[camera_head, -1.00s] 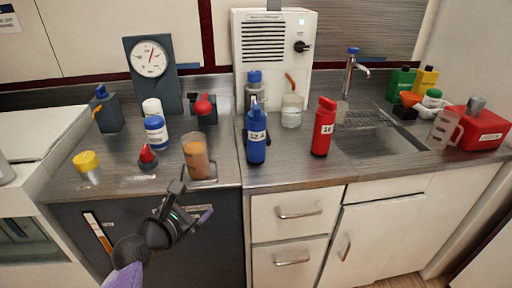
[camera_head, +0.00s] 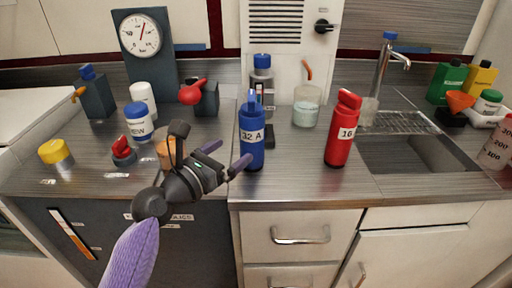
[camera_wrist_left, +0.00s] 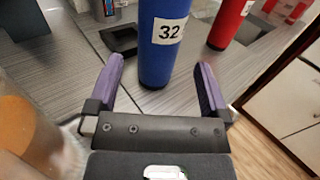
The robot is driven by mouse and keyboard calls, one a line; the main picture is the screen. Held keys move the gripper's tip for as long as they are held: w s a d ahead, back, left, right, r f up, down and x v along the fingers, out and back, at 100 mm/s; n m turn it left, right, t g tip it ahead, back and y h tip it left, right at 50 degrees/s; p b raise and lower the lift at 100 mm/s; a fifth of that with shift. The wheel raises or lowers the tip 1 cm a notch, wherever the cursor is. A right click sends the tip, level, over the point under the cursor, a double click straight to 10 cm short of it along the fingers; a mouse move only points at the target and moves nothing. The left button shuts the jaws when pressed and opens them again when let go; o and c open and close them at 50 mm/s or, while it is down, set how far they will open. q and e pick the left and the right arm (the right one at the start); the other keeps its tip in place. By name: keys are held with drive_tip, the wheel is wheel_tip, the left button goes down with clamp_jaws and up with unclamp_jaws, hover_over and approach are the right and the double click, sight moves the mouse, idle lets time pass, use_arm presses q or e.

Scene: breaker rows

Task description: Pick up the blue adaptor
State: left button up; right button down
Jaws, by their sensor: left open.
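The blue adaptor (camera_head: 251,138) is an upright blue bottle-shaped piece with a white "32 A" label, standing on the grey counter near its front edge. It also shows in the left wrist view (camera_wrist_left: 162,60), its top cut off. My left gripper (camera_head: 226,156) is open just to the left of it in the head view. In the wrist view, its two purple fingers (camera_wrist_left: 158,88) point toward the adaptor, which stands between and just beyond their tips. The jaws hold nothing. My right gripper is not in view.
A red adaptor (camera_head: 342,130) labelled 16 stands to the right. A beaker with orange contents (camera_head: 164,154) is partly hidden behind my left gripper. A sink (camera_head: 415,155) is at right.

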sight(244, 150)
use_arm(q)
wheel_tip(244, 150, down, 4)
drive_tip(key=shift+r+b, duration=0.1)
drive_tip(key=shift+b, duration=0.5)
drive_tip(key=shift+w+d+r, duration=0.3)
drive_tip(key=shift+w+d, duration=0.15)
drive_tip(key=shift+w, duration=0.1)
drive_tip(key=shift+w+d+r, duration=0.3)
drive_tip(key=shift+w+d, duration=0.1)
drive_tip(key=shift+w, duration=0.1)
drive_tip(key=b+x, duration=0.3)
drive_tip(key=x, duration=0.1)
drive_tip(key=shift+w+d, duration=0.15)
drive_tip(key=shift+w, duration=0.05)
drive_tip(key=shift+w+d+r, duration=0.1)
drive_tip(key=shift+w+d, duration=0.05)
drive_tip(key=shift+r, duration=0.1)
drive_tip(key=c, duration=0.5)
clamp_jaws()
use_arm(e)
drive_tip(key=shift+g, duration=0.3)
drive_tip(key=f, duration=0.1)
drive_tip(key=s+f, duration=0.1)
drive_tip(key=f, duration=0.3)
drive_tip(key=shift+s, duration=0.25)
